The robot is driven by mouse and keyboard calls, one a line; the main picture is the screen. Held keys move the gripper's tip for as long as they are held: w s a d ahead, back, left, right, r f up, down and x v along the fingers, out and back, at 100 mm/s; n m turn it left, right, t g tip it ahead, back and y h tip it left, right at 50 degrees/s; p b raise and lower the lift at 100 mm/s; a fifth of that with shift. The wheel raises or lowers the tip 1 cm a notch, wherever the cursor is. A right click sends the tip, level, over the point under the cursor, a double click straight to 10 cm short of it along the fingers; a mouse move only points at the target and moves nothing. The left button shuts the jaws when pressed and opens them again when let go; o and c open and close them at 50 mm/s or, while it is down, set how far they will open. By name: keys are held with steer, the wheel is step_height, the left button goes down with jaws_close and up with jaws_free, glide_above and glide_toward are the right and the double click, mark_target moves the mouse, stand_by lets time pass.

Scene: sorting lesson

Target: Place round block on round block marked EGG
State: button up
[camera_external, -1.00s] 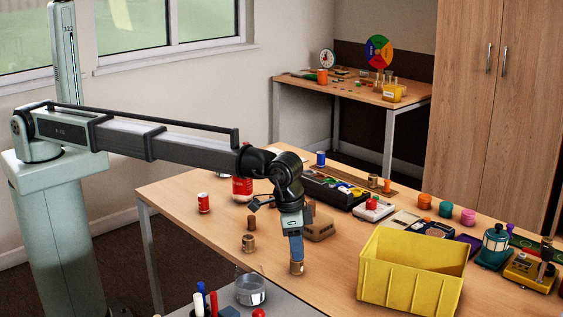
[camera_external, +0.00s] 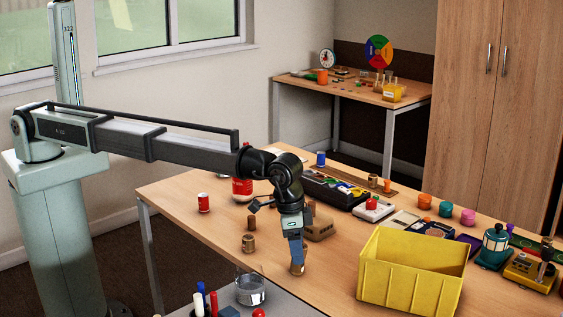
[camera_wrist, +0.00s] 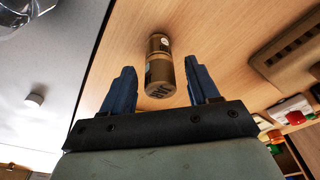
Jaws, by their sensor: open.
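My gripper (camera_wrist: 161,78) is open, one blue finger on each side of the block, with gaps visible on both sides. It also shows in the external view (camera_external: 297,262). I cannot tell which block is marked EGG.
Another brown round piece (camera_external: 248,243) stands to the left. A brown slotted block (camera_external: 319,229) lies behind my gripper. A yellow bin (camera_external: 411,290) stands to the right. A glass bowl (camera_external: 250,290) is at the front left. Table between gripper and bin is clear.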

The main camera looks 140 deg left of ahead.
step_height(320, 180, up, 12)
steer(key=s+d, duration=0.1)
steer(key=shift+s+d, duration=0.15)
stand_by(0.3)
